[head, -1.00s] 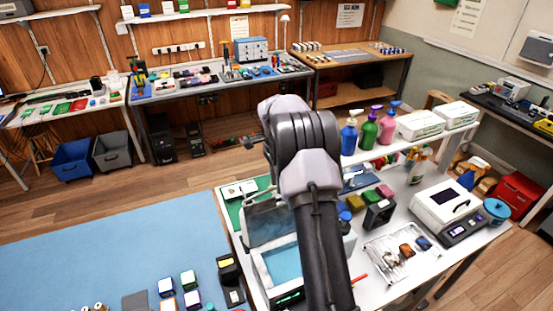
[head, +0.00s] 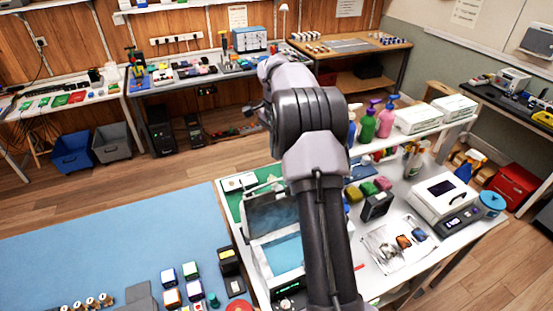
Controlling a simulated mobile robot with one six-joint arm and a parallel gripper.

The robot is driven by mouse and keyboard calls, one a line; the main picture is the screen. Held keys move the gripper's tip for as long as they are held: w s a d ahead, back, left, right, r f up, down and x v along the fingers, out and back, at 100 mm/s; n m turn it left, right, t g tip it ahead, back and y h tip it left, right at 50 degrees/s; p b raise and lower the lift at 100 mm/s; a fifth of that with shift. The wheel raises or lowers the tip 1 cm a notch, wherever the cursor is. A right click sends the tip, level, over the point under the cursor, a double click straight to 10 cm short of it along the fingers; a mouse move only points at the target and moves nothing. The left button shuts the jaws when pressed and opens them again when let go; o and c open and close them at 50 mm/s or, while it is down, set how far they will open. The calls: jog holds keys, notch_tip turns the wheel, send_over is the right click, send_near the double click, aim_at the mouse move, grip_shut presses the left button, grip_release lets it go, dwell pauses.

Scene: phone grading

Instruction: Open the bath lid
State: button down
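The bath (head: 256,262) is a white box with blue liquid inside and a green lit display on its front, on the white bench. Its lid (head: 272,212) stands raised, tilted back behind the open top, and the liquid shows. My arm crosses the picture just right of the bath and hides its right side. My gripper (head: 255,114) shows only as a small dark part left of the wrist, high in the picture and apart from the lid. Its fingers are too small and hidden to read.
Spray bottles (head: 368,124) and white boxes (head: 418,119) stand on a raised shelf. A black stand (head: 376,206), a tray (head: 392,262) and a white device (head: 445,200) lie right of my arm. The blue mat (head: 110,255) at left is largely clear, with small boxes near its front.

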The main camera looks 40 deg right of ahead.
aim_at(279, 205)
notch_tip(279, 205, down, 16)
jog(key=d+n+t+h, duration=0.1)
jog(key=n+t, duration=0.2)
jog(key=n, duration=1.2)
jog(key=shift+r+t, duration=0.25)
jog(key=shift+t, duration=0.15)
jog(key=shift+s, duration=0.2)
jog(key=s+b, duration=0.1)
jog(key=s+r+b, duration=0.1)
jog(key=s+b, duration=0.1)
jog(key=shift+a+r, duration=0.2)
jog(key=shift+a, duration=0.15)
